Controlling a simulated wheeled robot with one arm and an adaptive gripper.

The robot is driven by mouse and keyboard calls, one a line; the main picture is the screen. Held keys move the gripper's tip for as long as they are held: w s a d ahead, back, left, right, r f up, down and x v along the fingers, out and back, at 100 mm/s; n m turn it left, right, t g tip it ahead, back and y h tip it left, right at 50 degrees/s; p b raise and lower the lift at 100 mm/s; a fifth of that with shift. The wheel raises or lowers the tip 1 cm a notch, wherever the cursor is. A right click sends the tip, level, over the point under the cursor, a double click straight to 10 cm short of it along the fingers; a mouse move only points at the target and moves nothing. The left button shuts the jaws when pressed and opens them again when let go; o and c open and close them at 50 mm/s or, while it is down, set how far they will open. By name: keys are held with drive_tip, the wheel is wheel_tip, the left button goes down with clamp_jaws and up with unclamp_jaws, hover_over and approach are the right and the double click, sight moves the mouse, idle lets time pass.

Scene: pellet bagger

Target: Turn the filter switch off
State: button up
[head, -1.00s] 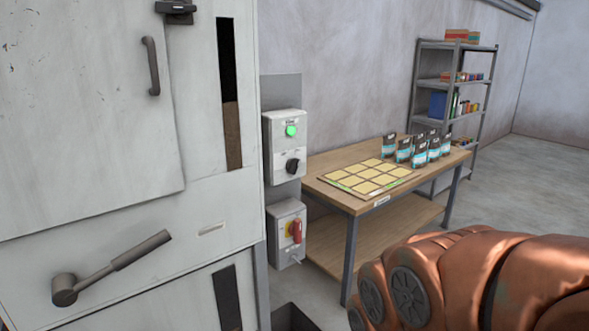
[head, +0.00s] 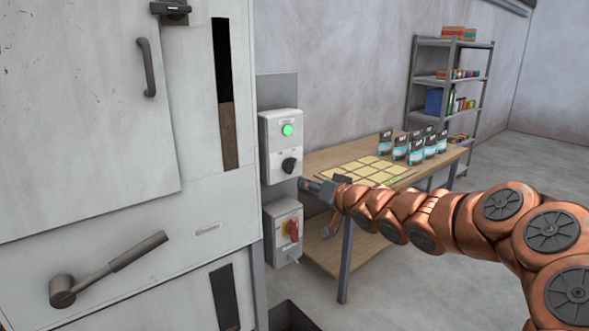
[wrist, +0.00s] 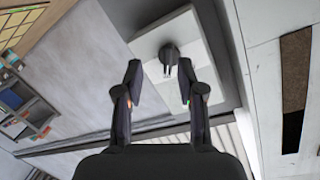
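The upper grey control box (head: 282,140) carries a lit green lamp (head: 288,130) and a black rotary knob (head: 289,165); its labels are too small to read. The knob also shows in the wrist view (wrist: 168,54), ahead of the fingers, with a pale pointer mark on it. My gripper (wrist: 160,76) is open and empty, its fingers on either side of the line to the knob and apart from it. In the head view my gripper (head: 308,185) is just right of the box, a little below the knob.
The white machine (head: 120,200) with a long lever stands at left. A wooden table (head: 325,158) with pouches (head: 415,150) is behind my arm; a shelf (head: 450,80) stands farther back.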

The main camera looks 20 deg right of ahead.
sight(293, 168)
drive_tip(key=shift+w+a+r+t+y+p, duration=0.25)
drive_tip(key=shift+w+a+r+y, duration=0.1)
drive_tip(key=shift+w, duration=0.65)
drive_tip(key=shift+w+a+r+t+y+p, duration=0.2)
drive_tip(key=shift+w+a+r+y, duration=0.1)
drive_tip(key=shift+w, duration=0.75)
drive_tip(key=shift+w+a+r+t+y+p, duration=0.15)
drive_tip(key=shift+w+a+r+y+p, duration=0.15)
drive_tip(key=shift+w, duration=0.7)
drive_tip(key=shift+x, duration=1)
drive_tip(key=shift+d+f, duration=0.1)
drive_tip(key=shift+f, duration=0.05)
clamp_jaws()
